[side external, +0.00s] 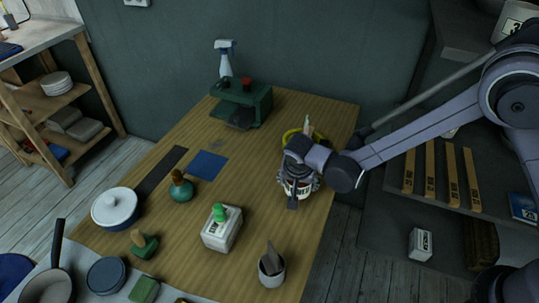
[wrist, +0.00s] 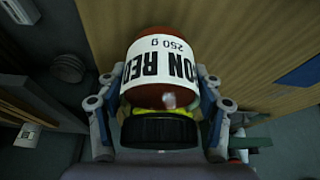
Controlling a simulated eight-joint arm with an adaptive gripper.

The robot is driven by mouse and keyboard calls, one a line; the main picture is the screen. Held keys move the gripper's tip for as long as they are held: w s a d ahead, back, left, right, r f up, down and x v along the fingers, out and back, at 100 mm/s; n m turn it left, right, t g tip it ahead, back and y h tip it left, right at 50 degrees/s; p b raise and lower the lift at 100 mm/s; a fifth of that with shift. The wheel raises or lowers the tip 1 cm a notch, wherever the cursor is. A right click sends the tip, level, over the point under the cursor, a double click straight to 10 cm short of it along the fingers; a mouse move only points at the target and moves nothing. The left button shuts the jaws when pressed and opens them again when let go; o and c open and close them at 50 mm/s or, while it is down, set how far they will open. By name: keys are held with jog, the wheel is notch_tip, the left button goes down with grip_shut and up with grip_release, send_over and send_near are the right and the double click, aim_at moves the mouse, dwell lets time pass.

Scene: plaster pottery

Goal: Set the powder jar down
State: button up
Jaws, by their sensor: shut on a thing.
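The powder jar (wrist: 160,72) fills the middle of the wrist view. It has red-brown contents, a white label with black letters and "250 g", and a black lid. My gripper (wrist: 158,98) is shut on it, with one finger on each side. In the side view my gripper (side external: 298,178) points down over the right part of the wooden table (side external: 255,175), and the jar (side external: 298,188) shows partly between the fingers. The fingers hide much of it there. I cannot tell whether its base touches the table.
A yellow-rimmed container (side external: 288,136) stands just behind my gripper. A white box with a green knob (side external: 222,228) and a cup with tools (side external: 271,270) stand in front. A blue square (side external: 208,165) lies left. A green machine (side external: 242,102) stands at the back. Bare wood lies between.

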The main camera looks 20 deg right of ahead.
jog(key=shift+f, duration=1.15)
jog(key=shift+f, duration=0.1)
jog(key=o, duration=1.5)
jog(key=shift+o, duration=0.2)
jog(key=v, duration=1.1)
jog(key=s+d+r+n+y, duration=0.2)
jog(key=s+d+r+n, duration=0.25)
jog(key=d+r, duration=0.75)
jog(key=s+d+n+t, duration=0.2)
jog(key=s+d+t, duration=0.1)
jog(key=s+d, duration=0.7)
jog(key=shift+r+n+y, duration=0.35)
jog(key=shift+r+y, duration=0.05)
jog(key=shift+r, duration=0.05)
